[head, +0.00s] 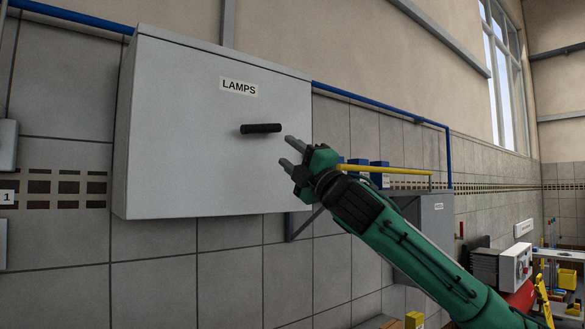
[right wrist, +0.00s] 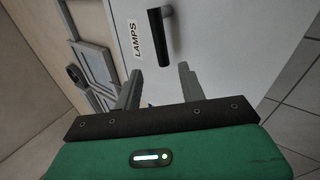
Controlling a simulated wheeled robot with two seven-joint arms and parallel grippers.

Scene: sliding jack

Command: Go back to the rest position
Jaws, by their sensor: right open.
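My right gripper (head: 291,154) is in front of the lower right part of a grey wall cabinet (head: 180,120) labelled LAMPS. Its fingers are apart and nothing is between them; both fingers also show in the right wrist view (right wrist: 160,88). A black handle (head: 261,128) sits on the cabinet front, a little up and left of the fingertips, and apart from them in the head view. The handle also shows in the right wrist view (right wrist: 158,38), beyond the fingertips. The cabinet front looks closed. My left gripper is not in view.
A blue pipe (head: 350,94) runs along the wall behind the cabinet. A smaller grey box (head: 432,235) and a yellow pipe (head: 400,170) are behind my right arm. Equipment with a red part (head: 520,297) stands at the lower right. The space left of my gripper, before the cabinet, is clear.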

